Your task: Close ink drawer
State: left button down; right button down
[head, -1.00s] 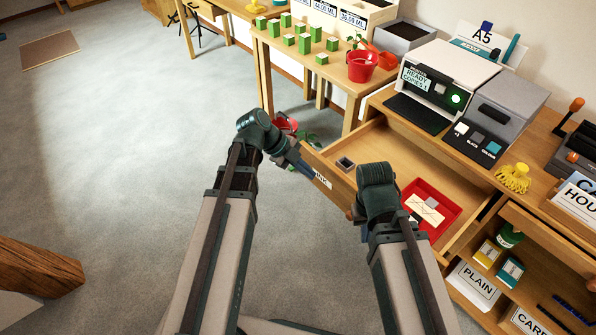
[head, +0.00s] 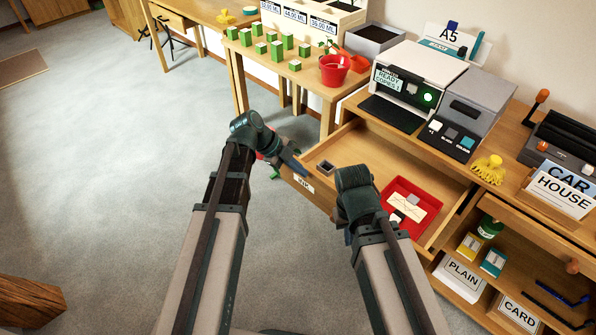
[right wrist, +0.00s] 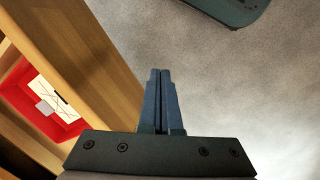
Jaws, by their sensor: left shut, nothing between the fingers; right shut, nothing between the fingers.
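The ink drawer (head: 338,139) stands pulled out from the wooden printer bench, its front panel bearing an INK label (head: 304,184). Inside it are a small dark square item (head: 326,168) and a red tray (head: 411,187) with a white sheet. My left gripper (head: 297,168) is shut and empty at the left end of the drawer front; whether it touches is unclear. My right gripper is shut and empty outside the drawer front; its fingers show in the right wrist view (right wrist: 160,98) over the floor, beside the front panel. In the head view its wrist mostly hides them.
A printer (head: 410,88) and grey machine (head: 478,105) stand on the bench. Shelves with PLAIN and CARD labels are below. A table (head: 290,82) with green blocks and a red pot stands behind.

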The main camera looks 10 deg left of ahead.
pick_arm(q)
jog(key=w+d, duration=0.8)
jog(key=w, duration=0.4)
jog(key=w+d, duration=0.9)
jog(key=w, duration=0.3)
jog(key=shift+w+d, duration=0.15)
jog(key=shift+d, duration=0.15)
jog(key=shift+w+d, duration=0.1)
pick_arm(e)
jog(key=shift+a, duration=0.1)
